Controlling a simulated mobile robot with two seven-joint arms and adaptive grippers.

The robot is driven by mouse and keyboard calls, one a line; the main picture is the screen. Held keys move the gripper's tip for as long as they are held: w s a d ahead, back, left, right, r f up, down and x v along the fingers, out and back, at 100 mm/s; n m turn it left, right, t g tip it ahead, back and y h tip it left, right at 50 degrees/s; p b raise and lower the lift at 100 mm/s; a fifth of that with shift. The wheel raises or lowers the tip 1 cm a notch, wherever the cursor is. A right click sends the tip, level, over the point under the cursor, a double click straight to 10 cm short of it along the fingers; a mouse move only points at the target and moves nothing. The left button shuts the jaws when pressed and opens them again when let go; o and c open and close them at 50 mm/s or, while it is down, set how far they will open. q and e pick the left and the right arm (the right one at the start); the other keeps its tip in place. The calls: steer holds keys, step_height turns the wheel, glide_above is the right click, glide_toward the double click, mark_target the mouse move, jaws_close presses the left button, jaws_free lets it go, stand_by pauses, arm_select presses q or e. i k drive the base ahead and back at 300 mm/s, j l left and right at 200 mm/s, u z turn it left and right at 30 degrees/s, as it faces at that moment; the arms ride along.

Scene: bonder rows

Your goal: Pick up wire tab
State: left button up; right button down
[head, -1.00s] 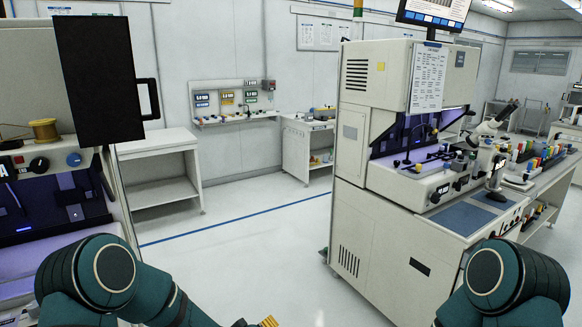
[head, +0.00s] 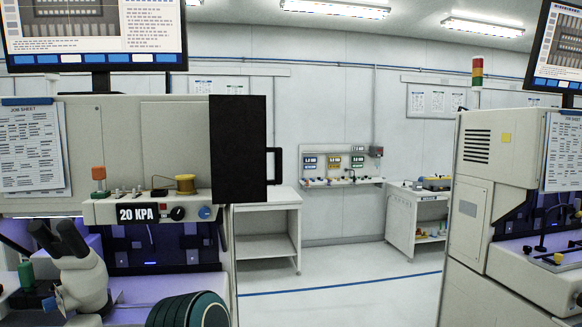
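I cannot make out a wire tab for certain in the head view. A yellow wire spool (head: 186,184) sits on top of the left machine's front panel, above a "20 KPA" label (head: 138,214). Small coloured tags hang on a wall board (head: 342,166) at the back, too small to read.
The left bonder (head: 130,150) has a microscope (head: 76,264) and a black side panel (head: 238,150). Another bonder (head: 490,200) stands at the right. White benches (head: 266,222) line the back wall. The floor (head: 340,305) between the machines is clear, with a blue line across it.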

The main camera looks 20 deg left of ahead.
mark_target(99, 173)
steer(key=i+l, duration=0.2)
steer(key=l, duration=0.15)
steer(key=i+l, duration=0.2)
steer(key=l, duration=0.15)
steer(key=l+u, duration=0.15)
steer(key=u, duration=0.2)
steer(key=i+l+u, duration=0.15)
steer(key=u, duration=0.15)
steer(key=l+u, duration=0.15)
steer(key=u, duration=0.75)
